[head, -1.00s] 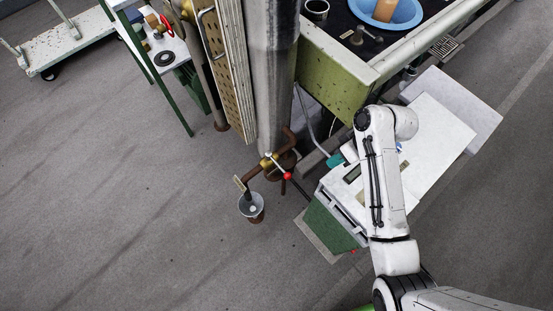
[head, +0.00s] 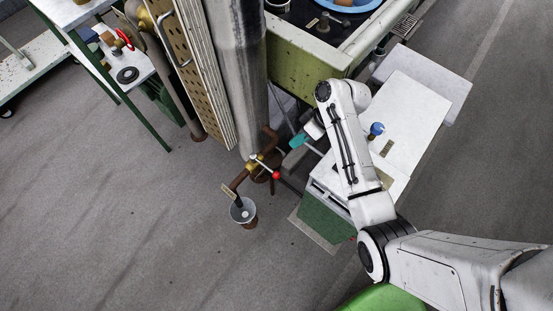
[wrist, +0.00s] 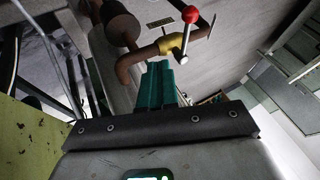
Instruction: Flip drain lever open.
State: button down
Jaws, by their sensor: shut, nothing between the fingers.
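The drain lever (head: 265,166) is a thin metal rod with a red ball end. It sits on a brass valve (head: 254,165) in a rusty pipe low beside the steel column. In the wrist view the lever (wrist: 186,42) rises past the brass valve (wrist: 170,44), its red ball at the top. My gripper (head: 297,141) has teal fingers; they are shut, empty and apart from the lever, up and right of the red ball in the head view. In the wrist view my gripper (wrist: 158,70) points at the pipe just below the valve.
A small bucket (head: 249,220) stands under the pipe outlet. The steel column (head: 236,70) rises behind the valve. A white-topped cabinet (head: 408,110) with a blue knob (head: 376,128) lies right, beneath my arm. The green basin (head: 300,62) is behind. Floor at left is open.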

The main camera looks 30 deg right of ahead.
aim_at(265, 166)
jog(key=a+f, duration=0.6)
jog(key=a, duration=0.1)
jog(key=shift+a+f+p, duration=0.15)
jog(key=shift+f+p, duration=0.1)
jog(key=shift+p, duration=0.05)
